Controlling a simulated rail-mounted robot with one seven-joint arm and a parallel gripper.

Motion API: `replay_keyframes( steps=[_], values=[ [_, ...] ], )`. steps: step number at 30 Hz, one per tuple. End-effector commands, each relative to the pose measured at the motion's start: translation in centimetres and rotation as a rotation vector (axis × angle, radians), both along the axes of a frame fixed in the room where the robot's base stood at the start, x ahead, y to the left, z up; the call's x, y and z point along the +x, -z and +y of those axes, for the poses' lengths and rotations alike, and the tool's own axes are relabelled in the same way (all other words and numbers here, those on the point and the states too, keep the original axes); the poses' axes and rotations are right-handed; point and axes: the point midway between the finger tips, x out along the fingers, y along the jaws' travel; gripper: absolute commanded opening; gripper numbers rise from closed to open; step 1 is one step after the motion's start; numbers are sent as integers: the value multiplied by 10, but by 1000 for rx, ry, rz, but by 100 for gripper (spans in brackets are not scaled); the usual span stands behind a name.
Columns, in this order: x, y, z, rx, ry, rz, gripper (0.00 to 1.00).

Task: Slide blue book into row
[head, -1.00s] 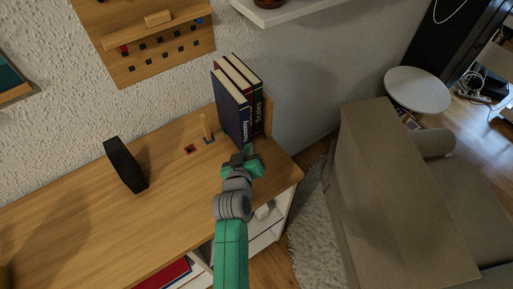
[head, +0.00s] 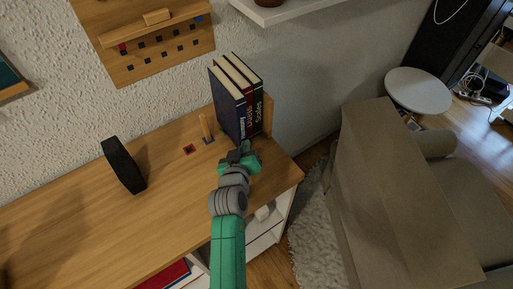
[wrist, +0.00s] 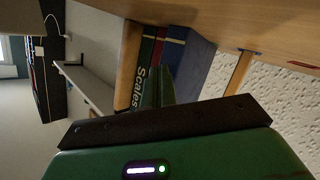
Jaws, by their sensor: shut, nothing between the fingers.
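The blue book (head: 228,108) stands upright at the left end of a short row on the wooden top. It is beside a red book (head: 238,75) and a dark book marked Scales (head: 257,112). Their spines look close to level. In the wrist view the blue book (wrist: 197,62) is right of the red one. My gripper (head: 243,149) is shut and empty, low in front of the spines. In the wrist view its fingertips (wrist: 161,75) overlap the spines; I cannot tell whether they touch.
A wooden end panel (head: 268,115) stands right of the row. A wooden peg (head: 205,127) and a small red square (head: 189,149) are to the left. A black speaker (head: 123,165) stands farther left. A pegboard (head: 150,45) hangs above. The middle of the wooden top (head: 165,195) is clear.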

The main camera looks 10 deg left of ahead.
Motion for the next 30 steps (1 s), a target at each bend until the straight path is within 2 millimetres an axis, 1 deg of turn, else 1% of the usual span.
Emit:
replay_keyframes(
  steps=[30],
  values=[
    [10,1,11,0,-1,0,0]
  ],
)
